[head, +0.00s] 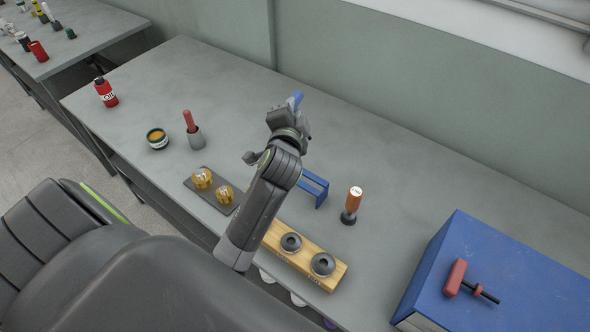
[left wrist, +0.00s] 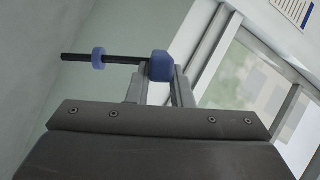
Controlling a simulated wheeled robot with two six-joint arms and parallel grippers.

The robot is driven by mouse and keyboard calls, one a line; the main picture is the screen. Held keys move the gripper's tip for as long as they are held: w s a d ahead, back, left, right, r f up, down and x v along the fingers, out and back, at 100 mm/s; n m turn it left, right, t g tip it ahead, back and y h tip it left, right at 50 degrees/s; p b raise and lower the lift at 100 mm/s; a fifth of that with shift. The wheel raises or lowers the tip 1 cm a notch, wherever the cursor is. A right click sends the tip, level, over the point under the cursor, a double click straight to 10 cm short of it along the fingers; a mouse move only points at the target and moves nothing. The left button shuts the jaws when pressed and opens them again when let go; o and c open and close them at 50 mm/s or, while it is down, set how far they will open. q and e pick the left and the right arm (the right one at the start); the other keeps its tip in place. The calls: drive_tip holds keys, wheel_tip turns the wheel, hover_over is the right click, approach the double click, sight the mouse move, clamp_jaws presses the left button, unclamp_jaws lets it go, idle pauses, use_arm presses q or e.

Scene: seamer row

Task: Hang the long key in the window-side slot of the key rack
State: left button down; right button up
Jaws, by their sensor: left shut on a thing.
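My left gripper (head: 289,112) is raised above the workbench and shut on the blue handle of a key (head: 296,98). In the left wrist view the blue handle (left wrist: 160,66) sits between the fingertips, and a long black shaft with a blue collar points left. The shaft is hidden in the head view. A blue frame (head: 318,187), which looks like the key rack, stands on the bench below and right of the gripper. My arm hides its left part, so I cannot make out its slots. A red-handled key (head: 455,278) lies on the blue cabinet. My right gripper is not in view.
The blue cabinet (head: 432,270) is at right. The bench's wall side is mostly clear.

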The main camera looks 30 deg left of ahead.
use_arm(q)
drive_tip(key=m, duration=0.1)
drive_tip(key=f+m+t+p, duration=0.1)
drive_tip(key=s+a+f+m+h+p, duration=0.1)
drive_tip(key=m, duration=0.1)
drive_tip(key=shift+f, duration=0.25)
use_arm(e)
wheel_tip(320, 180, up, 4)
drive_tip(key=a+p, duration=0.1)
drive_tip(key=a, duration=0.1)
use_arm(q)
wheel_tip(320, 180, down, 13)
drive_tip(key=s+d+m+t+h+b, duration=0.1)
drive_tip(key=m+h+b, duration=0.1)
drive_tip(key=b, duration=0.5)
drive_tip(key=shift+s+d+f+m+t, duration=0.2)
drive_tip(key=shift+m+t, duration=0.2)
drive_tip(key=shift+m, duration=0.4)
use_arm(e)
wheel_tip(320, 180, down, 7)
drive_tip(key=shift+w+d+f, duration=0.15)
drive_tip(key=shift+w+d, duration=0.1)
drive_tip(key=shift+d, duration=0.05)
use_arm(q)
drive_tip(key=shift+f, duration=0.1)
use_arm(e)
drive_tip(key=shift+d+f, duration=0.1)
